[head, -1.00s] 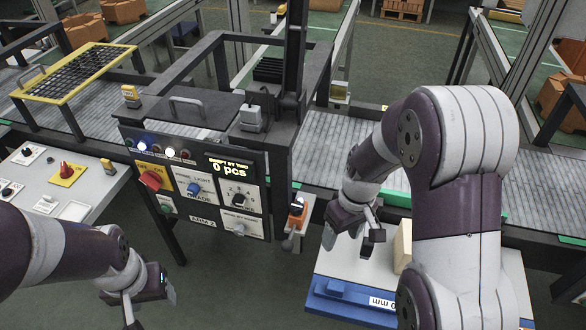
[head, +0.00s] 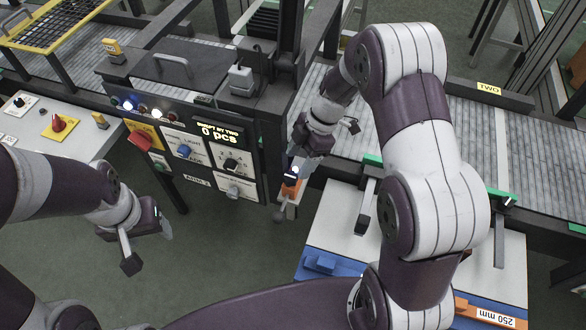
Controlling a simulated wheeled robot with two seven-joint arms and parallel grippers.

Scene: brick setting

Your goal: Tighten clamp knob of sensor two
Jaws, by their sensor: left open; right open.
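An orange sensor (head: 291,189) with a dark top and a small white light sits on a bracket at the right side of the control panel. A grey round knob (head: 281,215) sits low on this bracket; I take it for the clamp knob. My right gripper (head: 324,138) is open and empty, just above and behind the sensor, with its fingers partly hidden by its own body. I cannot tell whether it touches the sensor. My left gripper (head: 147,245) is open and empty over the floor at the lower left, well away from the sensor.
The control panel (head: 222,163) with knobs stands left of the sensor. A roller conveyor (head: 480,150) with a TWO sign (head: 489,88) runs behind. A white-topped table (head: 328,218) with a blue block (head: 320,264) is at the right, partly hidden by my arm.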

